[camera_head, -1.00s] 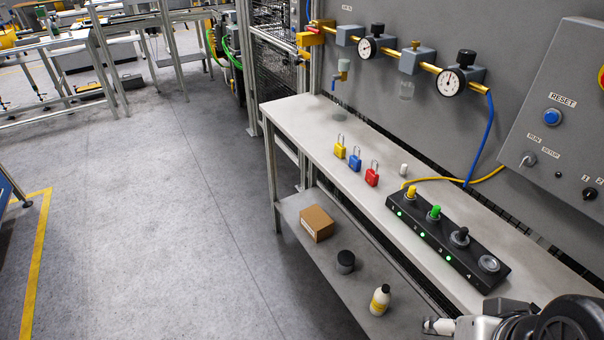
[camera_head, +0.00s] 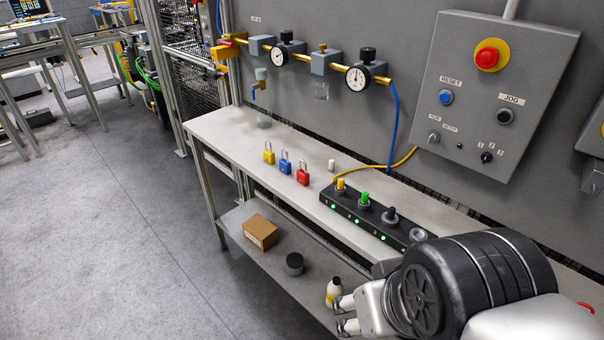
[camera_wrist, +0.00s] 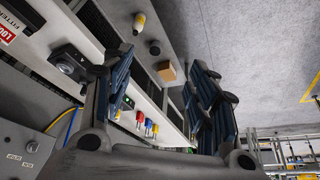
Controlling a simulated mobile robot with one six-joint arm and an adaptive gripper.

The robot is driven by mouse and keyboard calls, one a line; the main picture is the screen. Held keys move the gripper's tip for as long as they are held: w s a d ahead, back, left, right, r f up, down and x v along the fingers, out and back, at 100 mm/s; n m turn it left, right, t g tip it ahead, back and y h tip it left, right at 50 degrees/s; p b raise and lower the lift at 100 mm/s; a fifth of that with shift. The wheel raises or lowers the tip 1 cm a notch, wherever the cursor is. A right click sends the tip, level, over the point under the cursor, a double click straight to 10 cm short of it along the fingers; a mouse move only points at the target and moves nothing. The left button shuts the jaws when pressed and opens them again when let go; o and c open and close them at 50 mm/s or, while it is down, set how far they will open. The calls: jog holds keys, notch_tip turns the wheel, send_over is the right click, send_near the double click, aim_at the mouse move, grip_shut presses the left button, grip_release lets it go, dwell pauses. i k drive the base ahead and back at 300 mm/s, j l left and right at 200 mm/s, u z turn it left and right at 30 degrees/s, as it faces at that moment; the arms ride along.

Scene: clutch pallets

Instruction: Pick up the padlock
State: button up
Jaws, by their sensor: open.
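Three padlocks stand upright in a row on the white upper shelf of the bench: a yellow padlock (camera_head: 269,156), a blue padlock (camera_head: 285,167) and a red padlock (camera_head: 303,177). In the wrist view they are small and distant, with the red padlock (camera_wrist: 139,116), the blue padlock (camera_wrist: 148,127) and the yellow padlock (camera_wrist: 155,130) low between my fingers. My gripper (camera_head: 344,314) is at the bottom of the head view, in front of the bench and well to the right of the padlocks. It is open and empty; its spread fingers also show in the wrist view (camera_wrist: 163,65).
A black strip (camera_head: 365,217) with coloured knobs and green lights lies right of the padlocks, beside a small white cylinder (camera_head: 331,165). A cardboard box (camera_head: 261,232), a dark jar (camera_head: 295,264) and a bottle (camera_head: 333,291) stand on the lower shelf. Gauges and a control panel (camera_head: 500,85) are behind.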

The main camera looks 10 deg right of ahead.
aim_at(303, 176)
jog(key=i+z, duration=0.35)
jog(key=i+j+z, duration=0.15)
jog(key=z, duration=0.2)
jog(key=i+j+z, duration=0.35)
jog(key=l, duration=0.1)
